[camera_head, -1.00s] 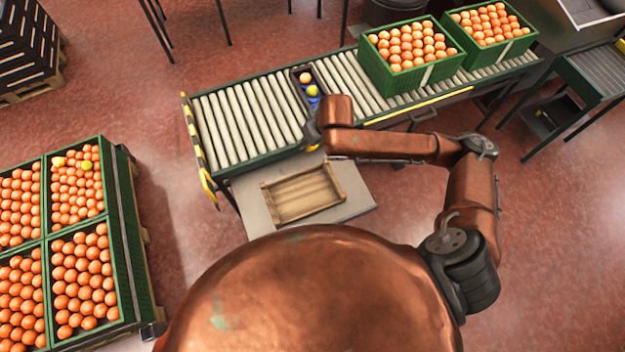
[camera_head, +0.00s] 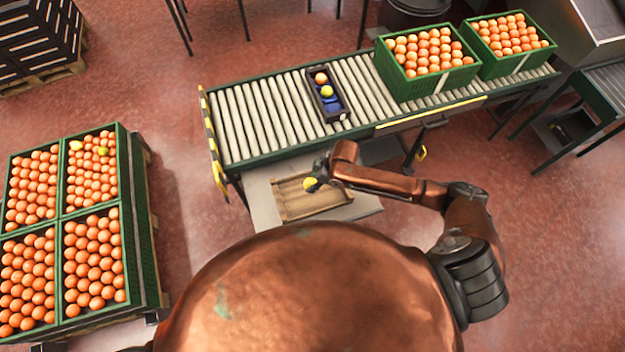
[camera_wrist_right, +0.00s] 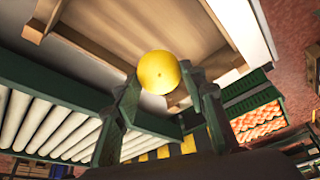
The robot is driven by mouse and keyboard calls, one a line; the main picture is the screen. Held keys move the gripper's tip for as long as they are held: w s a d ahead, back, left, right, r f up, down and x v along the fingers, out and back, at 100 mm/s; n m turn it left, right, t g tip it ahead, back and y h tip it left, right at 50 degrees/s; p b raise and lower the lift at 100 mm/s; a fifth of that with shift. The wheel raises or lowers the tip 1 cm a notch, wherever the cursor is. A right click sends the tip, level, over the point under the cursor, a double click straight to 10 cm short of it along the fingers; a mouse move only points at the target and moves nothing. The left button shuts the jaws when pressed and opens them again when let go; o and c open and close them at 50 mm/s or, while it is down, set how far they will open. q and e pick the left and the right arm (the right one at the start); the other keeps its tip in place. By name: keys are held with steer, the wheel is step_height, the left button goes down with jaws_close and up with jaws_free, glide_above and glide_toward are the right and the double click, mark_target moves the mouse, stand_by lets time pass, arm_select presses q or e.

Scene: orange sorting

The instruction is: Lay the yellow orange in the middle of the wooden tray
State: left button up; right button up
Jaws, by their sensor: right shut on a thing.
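The yellow orange (camera_head: 311,184) is held by my right gripper (camera_head: 316,180) over the right part of the wooden tray (camera_head: 290,207). In the right wrist view the yellow orange (camera_wrist_right: 158,73) sits between the two fingertips of the gripper (camera_wrist_right: 160,85), with the tray (camera_wrist_right: 110,22) behind it. I cannot tell whether the orange touches the tray. The tray's visible floor is empty. It lies on a light grey surface beside the conveyor. My left gripper is not in view.
A roller conveyor (camera_head: 262,115) runs behind the tray. On it stand a small dark crate (camera_head: 336,119) holding an orange fruit and a yellow-green one, and two green crates (camera_head: 430,77) full of oranges. Large green bins (camera_head: 124,210) of oranges stand at the left.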

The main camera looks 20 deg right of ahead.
step_height(320, 180, down, 4)
steer(key=b, duration=0.3)
steer(key=shift+b, duration=0.4)
steer(key=shift+f+b, duration=0.45)
steer(key=shift+f, duration=0.85)
arm_select(q)
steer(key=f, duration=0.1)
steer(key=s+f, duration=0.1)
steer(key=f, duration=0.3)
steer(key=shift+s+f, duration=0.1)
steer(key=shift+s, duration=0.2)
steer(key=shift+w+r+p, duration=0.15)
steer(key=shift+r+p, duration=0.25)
steer(key=shift+p, duration=0.05)
arm_select(e)
steer(key=shift+d, duration=0.1)
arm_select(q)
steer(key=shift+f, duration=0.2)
arm_select(e)
steer(key=shift+f, duration=0.55)
steer(key=o, duration=1.3)
steer(key=shift+c, duration=0.2)
